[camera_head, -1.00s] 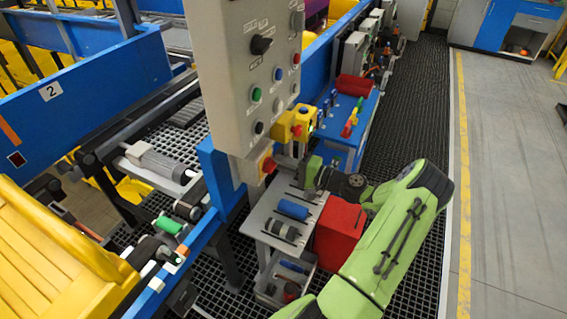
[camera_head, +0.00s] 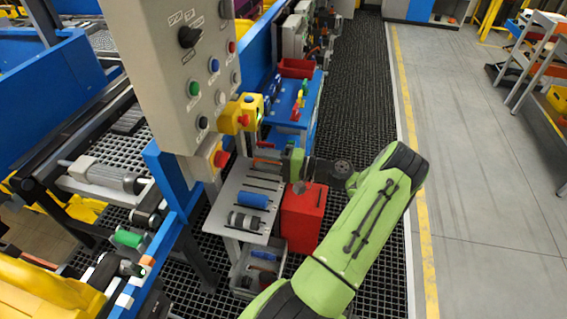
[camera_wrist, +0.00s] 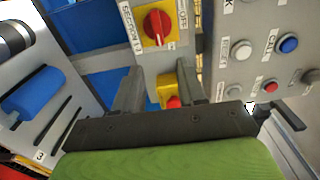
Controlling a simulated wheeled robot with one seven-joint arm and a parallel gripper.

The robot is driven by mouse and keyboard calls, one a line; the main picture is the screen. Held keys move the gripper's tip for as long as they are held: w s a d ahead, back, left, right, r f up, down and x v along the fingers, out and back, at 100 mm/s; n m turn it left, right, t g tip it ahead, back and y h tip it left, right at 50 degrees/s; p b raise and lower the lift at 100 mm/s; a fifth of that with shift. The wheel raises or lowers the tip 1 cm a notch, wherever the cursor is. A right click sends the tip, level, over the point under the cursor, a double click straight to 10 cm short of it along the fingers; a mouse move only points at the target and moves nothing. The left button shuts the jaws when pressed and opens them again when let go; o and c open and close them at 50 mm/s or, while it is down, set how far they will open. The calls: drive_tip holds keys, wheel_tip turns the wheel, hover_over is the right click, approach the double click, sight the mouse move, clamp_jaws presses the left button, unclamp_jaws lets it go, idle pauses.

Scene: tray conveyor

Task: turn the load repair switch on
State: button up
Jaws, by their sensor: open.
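A grey control panel (camera_head: 165,85) stands at the upper left in the head view. It carries a black rotary switch (camera_head: 190,36) with small labels I cannot read, so I cannot tell for sure which is the load repair switch. A red rotary switch on a yellow plate (camera_head: 221,158) sits at the panel's lower end. It also shows large in the wrist view (camera_wrist: 158,24), beyond my fingertips. My gripper (camera_head: 262,160) is open and empty, to the right of this red switch and apart from it. Its two fingers also show in the wrist view (camera_wrist: 160,76).
Green (camera_head: 194,88) and blue (camera_head: 214,66) buttons sit below the black switch. A yellow box (camera_head: 243,116) with a red button is close above my gripper. A grey shelf (camera_head: 222,208) with cylinders and a red bin (camera_head: 304,215) lie below. Open floor lies right.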

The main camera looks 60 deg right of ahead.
drive_tip(key=v, duration=0.7)
drive_tip(key=shift+r, duration=0.1)
